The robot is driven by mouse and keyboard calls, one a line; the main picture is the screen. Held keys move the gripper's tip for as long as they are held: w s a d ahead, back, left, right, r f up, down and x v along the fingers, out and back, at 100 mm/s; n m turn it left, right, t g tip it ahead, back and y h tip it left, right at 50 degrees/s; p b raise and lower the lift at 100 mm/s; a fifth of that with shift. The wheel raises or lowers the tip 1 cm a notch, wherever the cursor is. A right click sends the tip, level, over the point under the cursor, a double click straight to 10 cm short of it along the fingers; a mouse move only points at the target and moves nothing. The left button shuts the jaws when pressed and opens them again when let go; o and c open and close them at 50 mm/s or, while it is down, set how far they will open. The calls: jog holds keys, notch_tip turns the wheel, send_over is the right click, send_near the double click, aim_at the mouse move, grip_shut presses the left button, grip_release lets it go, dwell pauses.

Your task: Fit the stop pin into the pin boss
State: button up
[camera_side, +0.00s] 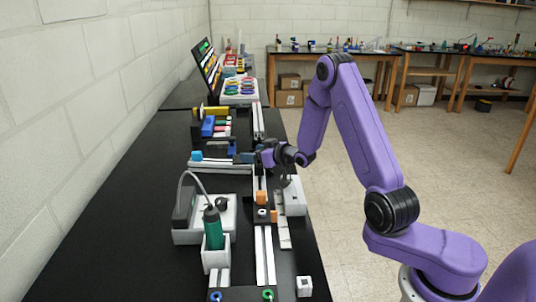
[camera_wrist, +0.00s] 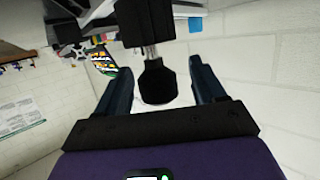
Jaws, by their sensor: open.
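The stop pin (camera_wrist: 157,84) shows in the wrist view as a black rounded knob on a short metal shaft. The shaft runs into a black block (camera_wrist: 146,22), which looks like the pin boss; how deep it sits cannot be told. My gripper (camera_wrist: 161,66) is open, with one dark finger on each side of the knob and visible gaps between. In the side view my gripper (camera_side: 265,157) reaches leftward, level, to a small dark part on the extrusion frame (camera_side: 215,167). The pin is too small to make out there.
A white block (camera_side: 293,197) stands near the table's right edge below my wrist. Coloured parts (camera_side: 208,126) lie beyond the frame. The black table at left front is clear.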

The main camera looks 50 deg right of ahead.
jog(key=shift+v, duration=8.5)
jog(key=shift+w+a+f+n+g+y, duration=0.6)
jog(key=shift+w+a+n+g, duration=0.75)
jog(key=shift+w+a, duration=0.8)
jog(key=s+a+n+g, duration=0.1)
jog(key=a, duration=0.2)
jog(key=s+a+n+g, duration=0.1)
jog(key=a+g, duration=0.1)
jog(key=s+a+n+g, duration=0.1)
jog(key=a+g, duration=0.1)
jog(key=a, duration=0.1)
jog(key=shift+s+a+f+n, duration=0.2)
jog(key=shift+s+a+n, duration=0.1)
jog(key=shift+a+n, duration=0.05)
jog(key=s+a+r+n+g, duration=0.1)
jog(key=s+n+g, duration=0.2)
jog(key=s, duration=1.1)
jog(key=s+a+r+n+g, duration=0.1)
jog(key=s+n+g, duration=0.2)
jog(key=s, duration=1.1)
jog(key=shift+a+r+g+h, duration=0.25)
jog(key=shift+r+g+h, duration=0.05)
jog(key=shift+g+h, duration=0.1)
